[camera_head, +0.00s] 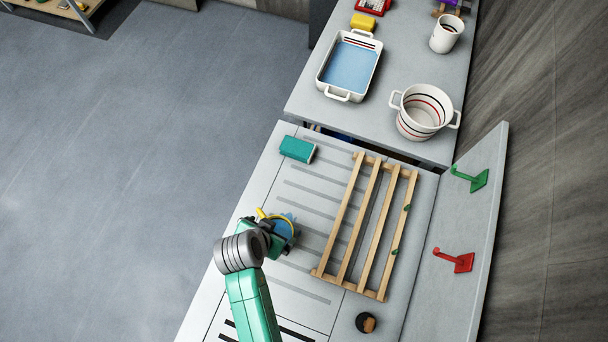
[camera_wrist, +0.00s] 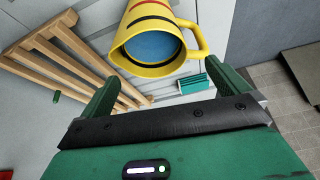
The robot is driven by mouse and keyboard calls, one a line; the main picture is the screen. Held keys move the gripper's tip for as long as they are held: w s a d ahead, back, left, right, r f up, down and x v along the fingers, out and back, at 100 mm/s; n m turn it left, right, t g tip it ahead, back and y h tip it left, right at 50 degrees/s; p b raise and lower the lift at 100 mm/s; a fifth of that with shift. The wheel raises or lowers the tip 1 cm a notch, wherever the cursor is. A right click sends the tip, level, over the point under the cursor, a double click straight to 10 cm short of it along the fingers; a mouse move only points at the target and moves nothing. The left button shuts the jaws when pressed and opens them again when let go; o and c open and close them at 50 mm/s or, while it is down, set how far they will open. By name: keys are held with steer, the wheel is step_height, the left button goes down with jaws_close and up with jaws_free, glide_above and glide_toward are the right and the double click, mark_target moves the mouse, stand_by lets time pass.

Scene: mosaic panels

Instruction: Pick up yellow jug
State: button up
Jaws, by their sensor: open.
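The yellow jug (camera_wrist: 137,55) has dark and red stripes, a blue inside and a looped handle on the right in the wrist view. Its open mouth faces my camera. My gripper (camera_wrist: 163,74) is open, with one green finger to the left below the jug and one to the right below its handle. The jug looks to be just beyond the fingertips; I cannot tell whether they touch. In the head view my gripper (camera_head: 268,236) covers most of the jug, and only its yellow edge (camera_head: 264,214) and some blue show.
A wooden rack (camera_head: 348,220) stands right of my gripper. A teal box (camera_head: 297,149) lies beyond it. A white panel with a green hook (camera_head: 478,180) and a red hook (camera_head: 463,262) rises on the right. A tray (camera_head: 321,75), pot (camera_head: 402,122) and mug (camera_head: 445,38) stand further back.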

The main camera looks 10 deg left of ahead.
steer(key=x, duration=0.2)
steer(key=s+x, duration=0.1)
steer(key=x, duration=0.5)
steer(key=shift+s+d+f, duration=0.1)
steer(key=shift+d+f, duration=0.05)
steer(key=shift+f, duration=0.3)
steer(key=c, duration=1.2)
steer(key=shift+r, duration=0.1)
steer(key=shift+c, duration=0.5)
step_height(320, 180, up, 4)
steer(key=p, duration=0.4)
steer(key=s+d+r+p, duration=0.1)
steer(key=s+p, duration=0.1)
steer(key=s, duration=1.4)
